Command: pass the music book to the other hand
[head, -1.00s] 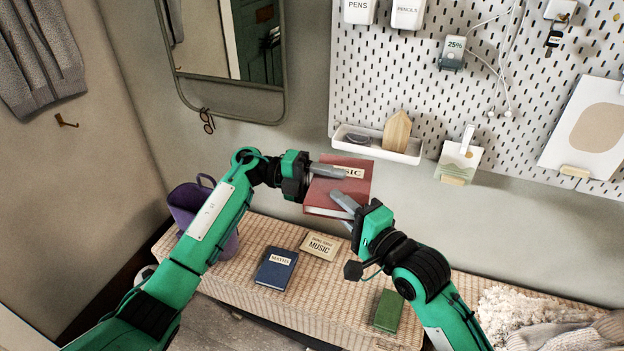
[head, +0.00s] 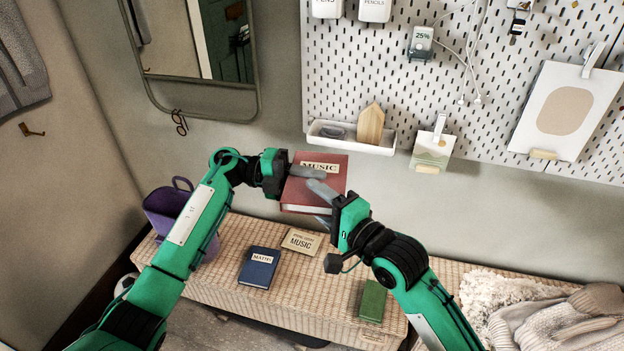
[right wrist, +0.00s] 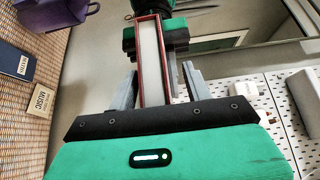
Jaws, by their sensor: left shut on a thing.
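The red music book (head: 300,192), its label reading MUSIC, is held in the air above the bench. My left gripper (head: 308,172) is shut on it from the left side. My right gripper (head: 325,206) is at the book's right side, with one finger in front of the cover and the other behind or below it. In the right wrist view the book (right wrist: 151,60) stands edge-on between the right fingers, with gaps visible on both sides, so that gripper is open around it. The left fingertips are partly hidden in that view.
A purple bin (head: 170,210) stands left. A pegboard with a white tray (head: 350,138) is behind.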

